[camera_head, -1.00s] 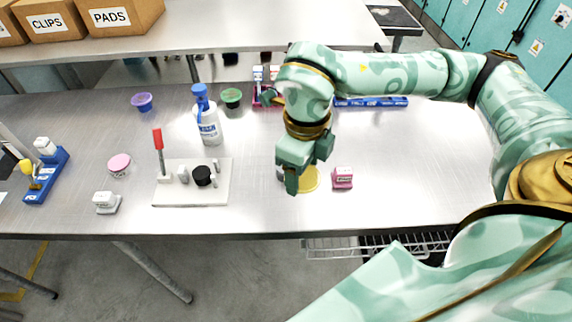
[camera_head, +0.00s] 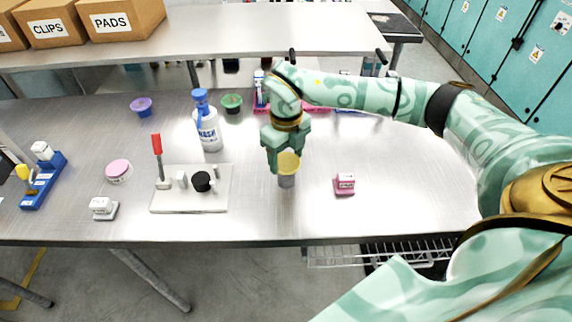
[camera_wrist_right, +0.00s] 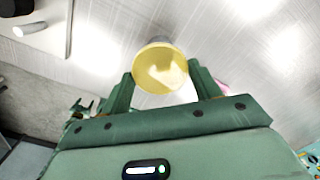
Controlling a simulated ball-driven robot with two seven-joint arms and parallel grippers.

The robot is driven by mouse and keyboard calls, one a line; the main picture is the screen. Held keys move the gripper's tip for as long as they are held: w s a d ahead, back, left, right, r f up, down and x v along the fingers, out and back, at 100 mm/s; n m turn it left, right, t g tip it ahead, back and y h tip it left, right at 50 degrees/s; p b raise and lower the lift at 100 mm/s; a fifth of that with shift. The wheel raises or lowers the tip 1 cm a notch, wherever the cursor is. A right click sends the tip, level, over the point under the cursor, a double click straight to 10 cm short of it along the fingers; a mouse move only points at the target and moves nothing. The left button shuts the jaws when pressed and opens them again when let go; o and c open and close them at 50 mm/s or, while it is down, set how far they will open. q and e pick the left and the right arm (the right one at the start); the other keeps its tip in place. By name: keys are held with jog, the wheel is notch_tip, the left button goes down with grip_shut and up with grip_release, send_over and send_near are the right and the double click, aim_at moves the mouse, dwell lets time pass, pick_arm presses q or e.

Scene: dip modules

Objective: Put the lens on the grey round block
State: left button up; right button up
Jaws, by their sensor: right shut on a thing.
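The yellow round lens (camera_head: 290,162) is between the fingers of my right gripper (camera_head: 284,160), which is shut on it. It also shows between the fingertips in the right wrist view (camera_wrist_right: 161,70). The grey round block (camera_head: 286,181) stands upright on the table directly below the lens in the head view. The lens and fingers hide the block's top, so I cannot tell whether lens and block touch. My left gripper is not in view.
A white plate (camera_head: 218,206) with a red-handled lever and a black knob lies to the left. A pink block (camera_head: 344,184) stands to the right. The wash bottle (camera_head: 208,130) is behind the plate. The table's right part is clear.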

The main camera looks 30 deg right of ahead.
aim_at(286, 161)
notch_tip(286, 161, down, 3)
jog(key=shift+f, duration=0.2)
jog(key=shift+w, duration=0.1)
jog(key=o, duration=0.9)
jog(key=shift+o, duration=0.2)
notch_tip(286, 161, up, 12)
jog(key=p, duration=0.1)
jog(key=shift+r, duration=0.1)
